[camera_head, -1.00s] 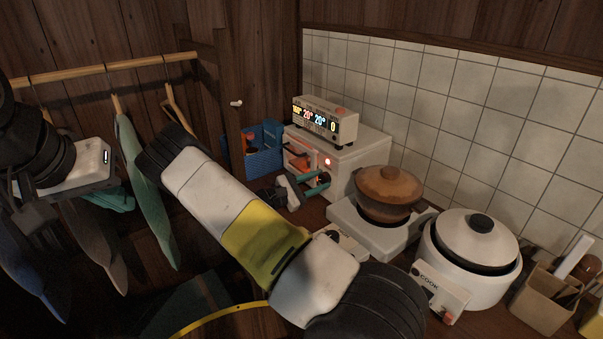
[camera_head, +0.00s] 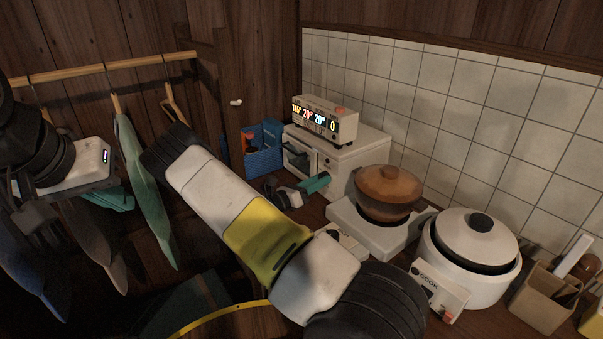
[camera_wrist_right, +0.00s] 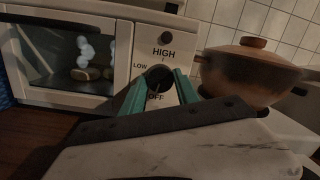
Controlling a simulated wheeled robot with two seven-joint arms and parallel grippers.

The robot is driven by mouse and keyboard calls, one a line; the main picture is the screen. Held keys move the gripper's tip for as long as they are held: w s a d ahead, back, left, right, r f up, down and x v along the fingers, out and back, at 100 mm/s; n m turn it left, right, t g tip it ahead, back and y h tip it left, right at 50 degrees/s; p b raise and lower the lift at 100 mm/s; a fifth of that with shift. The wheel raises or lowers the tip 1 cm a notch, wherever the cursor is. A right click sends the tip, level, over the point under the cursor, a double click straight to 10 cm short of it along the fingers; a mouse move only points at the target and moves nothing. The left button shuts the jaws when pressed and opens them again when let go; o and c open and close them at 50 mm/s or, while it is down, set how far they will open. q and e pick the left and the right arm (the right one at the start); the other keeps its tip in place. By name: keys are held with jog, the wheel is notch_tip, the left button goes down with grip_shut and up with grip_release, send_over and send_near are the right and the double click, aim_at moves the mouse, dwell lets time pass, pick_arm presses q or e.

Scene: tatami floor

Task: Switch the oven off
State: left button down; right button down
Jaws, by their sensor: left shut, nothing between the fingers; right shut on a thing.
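The white oven (camera_head: 353,159) stands against the tiled wall. Its window is dark and no red lamp glows on its front. In the right wrist view the oven (camera_wrist_right: 95,14) shows a window at left and a panel marked HIGH, LOW and OFF around a dark lower knob (camera_wrist_right: 158,77). My right gripper (camera_wrist_right: 160,85) is shut on this knob, one green finger at each side. In the head view its fingers (camera_head: 315,183) are at the oven's front, partly hidden by my arm. My left gripper (camera_head: 112,199) is shut and empty, by the hanging clothes.
A display box (camera_head: 327,122) with coloured numbers sits on the oven. A brown pot (camera_head: 388,190) on a burner and a white rice cooker (camera_head: 476,250) stand to its right. A blue basket (camera_head: 263,160) is to its left. Pale and brown lumps (camera_wrist_right: 85,60) show behind the oven window.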

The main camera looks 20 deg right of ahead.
jog(key=shift+n, duration=1.2)
jog(key=c, duration=0.9)
grip_release()
jog(key=shift+a, duration=0.1)
jog(key=v, duration=0.7)
jog(key=shift+s+a+f, duration=0.1)
jog(key=shift+s+a, duration=0.1)
jog(key=shift+a, duration=0.1)
